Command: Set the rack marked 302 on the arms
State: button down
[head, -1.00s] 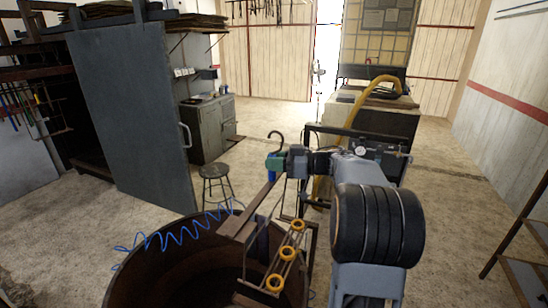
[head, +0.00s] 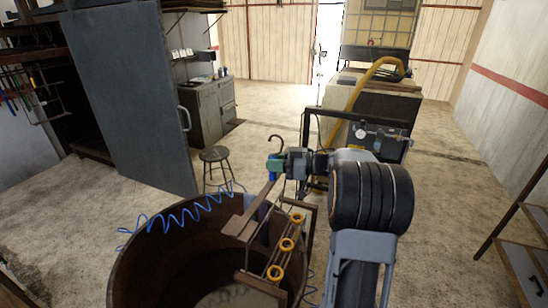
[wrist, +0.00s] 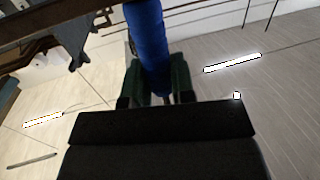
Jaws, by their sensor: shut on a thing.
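I take this hooked piece for the rack; no mark 302 is readable. Thin rods slope down below my gripper toward the tank, and I cannot tell which belong to the rack. A brown flat bar (head: 244,217) lies across the tank's rim. Which parts are the arms, and whether the rack touches them, I cannot tell.
A large round rusty tank (head: 140,270) stands below my gripper, with a coiled blue hose (head: 165,219) over its rim.

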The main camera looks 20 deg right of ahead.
aim_at(275, 180)
jog(key=shift+f, duration=3.8)
notch_tip(275, 180, down, 8)
jog(key=b, duration=0.5)
jog(key=shift+r, duration=0.25)
jog(key=shift+r+p, duration=0.25)
jog(key=shift+p, duration=0.65)
